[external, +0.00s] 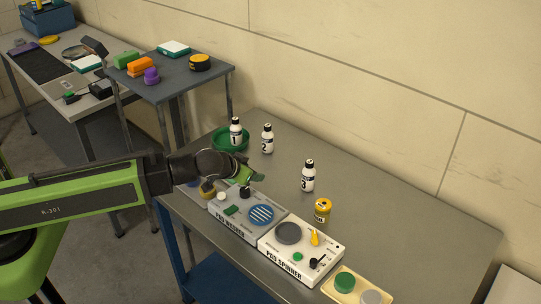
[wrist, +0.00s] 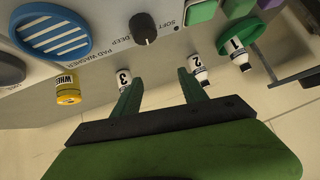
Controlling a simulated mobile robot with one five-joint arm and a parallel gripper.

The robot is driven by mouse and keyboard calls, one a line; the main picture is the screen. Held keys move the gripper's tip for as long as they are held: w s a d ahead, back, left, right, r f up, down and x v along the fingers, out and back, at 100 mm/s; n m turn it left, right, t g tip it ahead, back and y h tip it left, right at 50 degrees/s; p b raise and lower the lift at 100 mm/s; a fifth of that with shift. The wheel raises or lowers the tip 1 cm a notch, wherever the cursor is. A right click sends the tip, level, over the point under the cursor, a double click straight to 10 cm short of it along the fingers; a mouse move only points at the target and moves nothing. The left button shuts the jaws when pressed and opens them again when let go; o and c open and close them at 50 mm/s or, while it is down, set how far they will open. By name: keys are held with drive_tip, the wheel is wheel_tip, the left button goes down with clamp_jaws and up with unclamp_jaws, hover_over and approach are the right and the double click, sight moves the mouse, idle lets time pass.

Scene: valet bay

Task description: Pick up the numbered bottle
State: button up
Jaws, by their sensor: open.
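Three white bottles with black caps and black numbers stand on the grey table. Bottle 1 (external: 236,136) is at the green dish (external: 219,146), bottle 2 (external: 267,142) is to its right, and bottle 3 (external: 308,179) is nearer the front. My gripper (external: 252,172) is open and empty, left of bottle 3 and in front of bottles 1 and 2. In the wrist view, the jaws (wrist: 160,86) point toward the table. Bottle 3 (wrist: 124,81) shows by the left finger, bottle 2 (wrist: 199,68) by the right finger, and bottle 1 (wrist: 238,53) farther right.
A pad washer (external: 229,217) and a pad spinner (external: 303,262) line the table's front edge. A yellow jar (external: 322,210) stands close to bottle 3. A cream tray (external: 336,291) is at the front right. The table's right side is clear.

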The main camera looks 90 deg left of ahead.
sight(266, 128)
drive_tip(key=s+a+r+n+t+y+b, duration=0.1)
drive_tip(key=a+r+n+t+y+b, duration=0.2)
drive_tip(key=a, duration=1.3)
drive_tip(key=shift+m+y, duration=0.3)
drive_tip(key=shift+m, duration=0.1)
drive_tip(key=b+x, duration=0.1)
drive_tip(key=x, duration=0.3)
drive_tip(key=b+x, duration=0.2)
drive_tip(key=x, duration=0.1)
drive_tip(key=f+b+x, duration=0.1)
drive_tip(key=b+x, duration=0.1)
drive_tip(key=x, duration=0.2)
drive_tip(key=shift+a, duration=0.15)
drive_tip(key=shift+w+a+f, duration=0.15)
drive_tip(key=shift+w+a, duration=0.1)
drive_tip(key=shift+a, duration=0.15)
drive_tip(key=b+x, duration=0.1)
drive_tip(key=x, duration=0.1)
drive_tip(key=b+x, duration=0.1)
drive_tip(key=x, duration=0.2)
drive_tip(key=shift+s+a+f, duration=0.1)
drive_tip(key=shift+s+f, duration=0.05)
drive_tip(key=shift+f, duration=0.3)
drive_tip(key=shift+r, duration=0.1)
drive_tip(key=shift+s, duration=0.1)
clamp_jaws()
